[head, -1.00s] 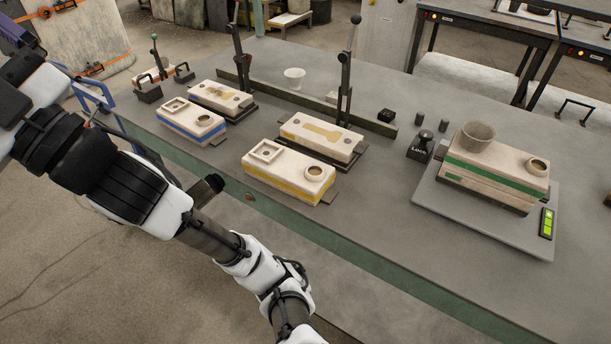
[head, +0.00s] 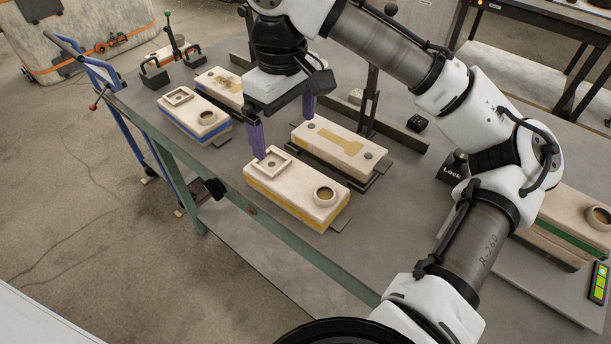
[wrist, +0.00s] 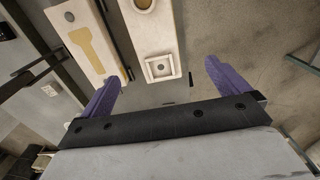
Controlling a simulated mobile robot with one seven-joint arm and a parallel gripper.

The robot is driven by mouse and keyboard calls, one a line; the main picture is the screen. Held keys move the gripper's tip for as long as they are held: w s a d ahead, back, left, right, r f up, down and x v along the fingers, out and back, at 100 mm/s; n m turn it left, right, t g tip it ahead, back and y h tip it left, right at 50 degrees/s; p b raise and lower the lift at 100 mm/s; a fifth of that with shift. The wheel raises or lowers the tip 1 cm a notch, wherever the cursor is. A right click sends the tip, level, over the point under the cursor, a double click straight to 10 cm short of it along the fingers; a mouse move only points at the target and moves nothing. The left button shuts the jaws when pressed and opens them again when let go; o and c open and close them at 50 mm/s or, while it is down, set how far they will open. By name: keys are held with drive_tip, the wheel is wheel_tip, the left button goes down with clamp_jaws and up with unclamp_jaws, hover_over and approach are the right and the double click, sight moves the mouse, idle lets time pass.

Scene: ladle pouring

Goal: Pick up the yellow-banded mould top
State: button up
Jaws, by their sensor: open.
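The yellow-banded mould top (head: 300,187) is a pale block with a yellow band, a square basin at its left end and a round cup at its right end. It lies near the table's front edge. In the wrist view the mould top (wrist: 153,40) shows ahead of the fingers, with the square basin nearest. My gripper (head: 283,130) is open and empty, with purple fingers. It is above the square-basin end, one finger on the front side and one toward the back. The fingers also show wide apart in the wrist view (wrist: 161,78). No contact is clear.
A pale block with a yellow bar-shaped recess (head: 338,148) lies close behind the mould top. A blue-banded mould (head: 195,117) stands to the left. A green-banded mould (head: 570,225) is at the right, partly behind my arm. The table's front edge (head: 260,212) is close.

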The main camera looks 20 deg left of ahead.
sight(295, 178)
drive_tip(key=f, duration=0.9)
drive_tip(key=shift+w+d+f, duration=0.15)
drive_tip(key=shift+d+f, duration=0.05)
drive_tip(key=f, duration=0.5)
drive_tip(key=shift+w+d, duration=0.2)
drive_tip(key=shift+d, duration=0.1)
drive_tip(key=c, duration=1.7)
drive_tip(key=shift+r, duration=0.2)
wheel_tip(295, 178, up, 20)
drive_tip(key=shift+f+p, duration=0.15)
drive_tip(key=shift+p, duration=0.15)
drive_tip(key=shift+w, duration=0.1)
